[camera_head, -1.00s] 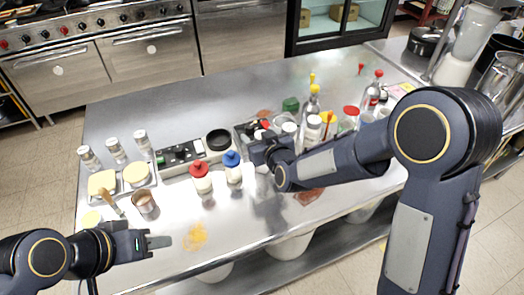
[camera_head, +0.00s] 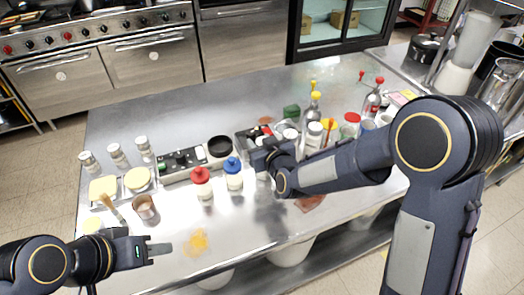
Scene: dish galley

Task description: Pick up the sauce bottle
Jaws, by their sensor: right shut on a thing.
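A white squeeze bottle with a red cap (camera_head: 202,187) and one with a blue cap (camera_head: 233,176) stand upright near the middle of the steel table; which one is the sauce bottle I cannot tell. My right gripper (camera_head: 261,162) is low over the table, just right of the blue-capped bottle and apart from it. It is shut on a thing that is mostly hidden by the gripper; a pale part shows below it. My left gripper (camera_head: 158,249) is over the table's front left edge, away from both bottles; its finger gap is not clear.
Several shakers (camera_head: 118,155), yellow-filled trays (camera_head: 138,180) and a metal cup (camera_head: 145,208) are at left. A black bowl (camera_head: 220,146) is behind the bottles. Jars and bottles (camera_head: 314,135) crowd behind my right arm. A yellow spill (camera_head: 197,241) lies near the front edge.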

